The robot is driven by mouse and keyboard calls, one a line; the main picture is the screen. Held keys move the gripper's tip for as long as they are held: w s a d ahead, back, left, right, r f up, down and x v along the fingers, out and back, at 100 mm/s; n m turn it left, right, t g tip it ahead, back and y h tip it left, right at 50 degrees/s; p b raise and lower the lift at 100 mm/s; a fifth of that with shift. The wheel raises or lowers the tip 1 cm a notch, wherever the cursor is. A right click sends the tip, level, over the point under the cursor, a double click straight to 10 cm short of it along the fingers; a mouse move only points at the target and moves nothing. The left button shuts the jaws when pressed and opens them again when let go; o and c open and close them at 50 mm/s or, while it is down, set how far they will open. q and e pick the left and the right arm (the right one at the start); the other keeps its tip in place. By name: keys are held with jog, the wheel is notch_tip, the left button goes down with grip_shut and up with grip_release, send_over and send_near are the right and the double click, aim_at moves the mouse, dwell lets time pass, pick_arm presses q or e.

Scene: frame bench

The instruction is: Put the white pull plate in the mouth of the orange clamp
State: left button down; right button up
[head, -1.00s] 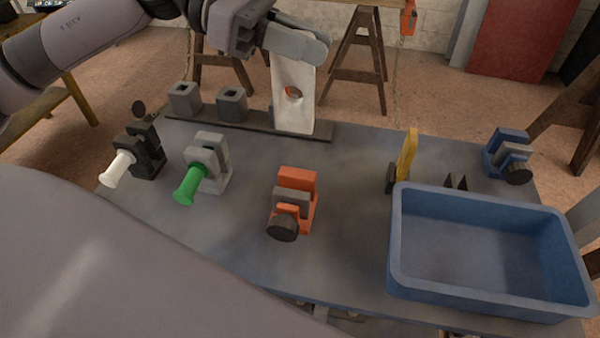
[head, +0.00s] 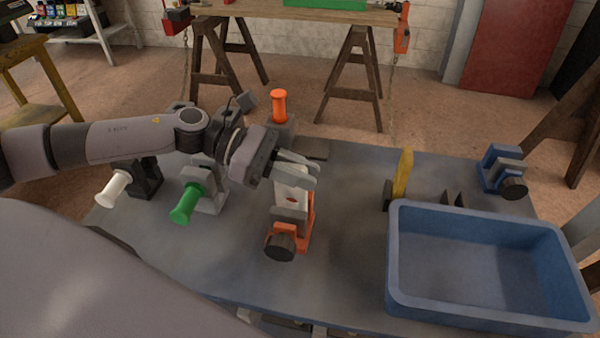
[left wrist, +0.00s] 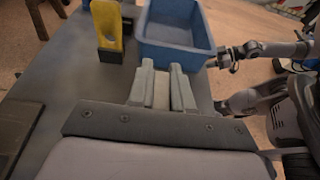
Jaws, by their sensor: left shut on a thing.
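My left gripper (head: 297,172) is shut on the white pull plate (head: 291,188), holding its upper end. The plate has a round hole and hangs down at the orange clamp (head: 308,228), just behind its grey jaw. Its lower end is hidden by the jaw, so I cannot tell how deep it sits in the mouth or whether it touches. The clamp stands on the bench with its dark knob facing me. In the left wrist view the left fingers (left wrist: 162,88) show close together. My right gripper (left wrist: 214,62) seems to show small at the right; its fingers are unclear.
An orange handle (head: 279,107) stands upright behind.

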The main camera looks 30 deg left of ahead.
pick_arm(q)
jog(key=shift+f, duration=0.25)
jog(key=shift+f, duration=0.15)
jog(key=c, duration=1)
grip_release()
jog(key=shift+c, duration=0.2)
